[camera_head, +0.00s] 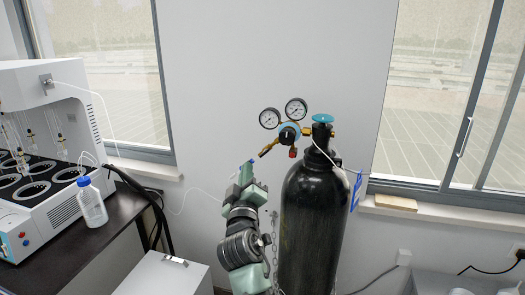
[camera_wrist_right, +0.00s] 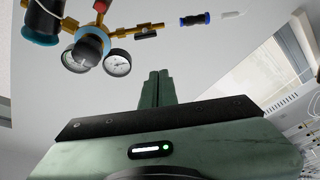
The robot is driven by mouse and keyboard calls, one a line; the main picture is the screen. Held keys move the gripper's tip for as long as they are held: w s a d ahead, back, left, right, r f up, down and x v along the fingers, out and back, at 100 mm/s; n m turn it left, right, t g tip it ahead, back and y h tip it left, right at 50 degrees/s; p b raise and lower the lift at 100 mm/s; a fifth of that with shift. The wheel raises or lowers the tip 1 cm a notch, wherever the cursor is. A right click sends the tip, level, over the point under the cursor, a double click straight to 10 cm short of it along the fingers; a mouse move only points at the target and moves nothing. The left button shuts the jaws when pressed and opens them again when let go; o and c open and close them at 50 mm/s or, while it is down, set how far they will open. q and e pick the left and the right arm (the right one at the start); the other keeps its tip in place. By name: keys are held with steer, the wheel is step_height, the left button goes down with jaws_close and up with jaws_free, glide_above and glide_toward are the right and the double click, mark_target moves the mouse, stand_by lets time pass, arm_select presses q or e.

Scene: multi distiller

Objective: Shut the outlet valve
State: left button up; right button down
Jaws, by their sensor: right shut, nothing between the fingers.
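The brass regulator (camera_head: 289,133) with two round gauges sits on top of a black gas cylinder (camera_head: 308,215). A brass outlet fitting (camera_head: 269,148) sticks out to its left and looks like the outlet valve. In the right wrist view this brass fitting (camera_wrist_right: 148,31) has a small dark part on it; its exact handle position is hard to tell. My right gripper (camera_head: 246,172) is shut and empty, below and left of the fitting and apart from it. Its closed fingers (camera_wrist_right: 158,86) point toward the fitting in the wrist view. My left gripper is not in view.
A teal handwheel (camera_head: 322,118) tops the cylinder. A blue connector (camera_wrist_right: 194,19) and thin white tube lie beyond the outlet. A white distiller (camera_head: 50,110) and a blue-capped bottle (camera_head: 91,203) stand on the left bench. A white box (camera_head: 165,274) is below.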

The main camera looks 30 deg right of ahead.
mark_target(265, 152)
steer(key=w+d+r+h+p, duration=0.1)
steer(key=w+d+r+p, duration=0.35)
steer(key=w+d, duration=0.25)
steer(key=s+f, duration=0.1)
steer(key=s+d+f, duration=0.1)
steer(key=shift+s+d+f+p, duration=0.1)
steer(key=shift+s+f+p, duration=0.05)
steer(key=shift+f+p, duration=0.2)
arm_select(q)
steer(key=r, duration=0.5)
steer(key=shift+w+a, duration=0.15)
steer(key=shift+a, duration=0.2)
arm_select(e)
steer(key=shift+f, duration=0.1)
